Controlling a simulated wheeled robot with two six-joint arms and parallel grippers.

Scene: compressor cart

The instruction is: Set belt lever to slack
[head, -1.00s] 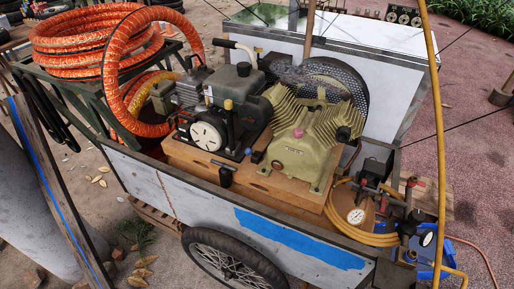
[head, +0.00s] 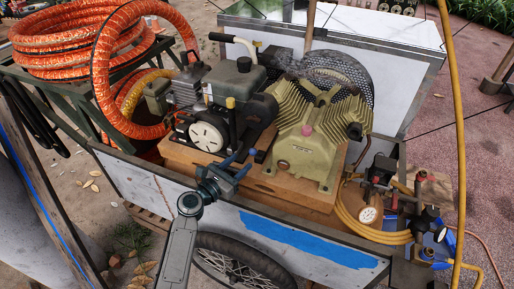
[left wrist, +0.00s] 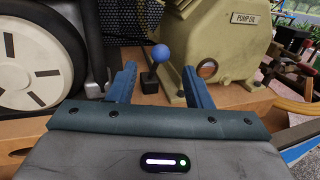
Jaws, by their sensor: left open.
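The belt lever is a short stalk with a blue ball knob (left wrist: 160,53) on a small black base (left wrist: 149,82). In the left wrist view it stands almost upright, leaning slightly right at the top, between engine and pump. In the head view its knob (head: 252,152) shows just beyond my left gripper. My left gripper (head: 240,163) is open and reaches over the cart's near wall. In the left wrist view its two blue fingers (left wrist: 160,78) lie either side of the lever, apart from it, with the lever further ahead. My right gripper is not in view.
The engine (head: 228,105) with its white disc stands left of the lever, and the olive pump (head: 310,135) stands right. Both sit on a wooden base (head: 190,160). The cart's near wall (head: 150,185) lies below my arm. A gauge (head: 368,214) and yellow hose are at right.

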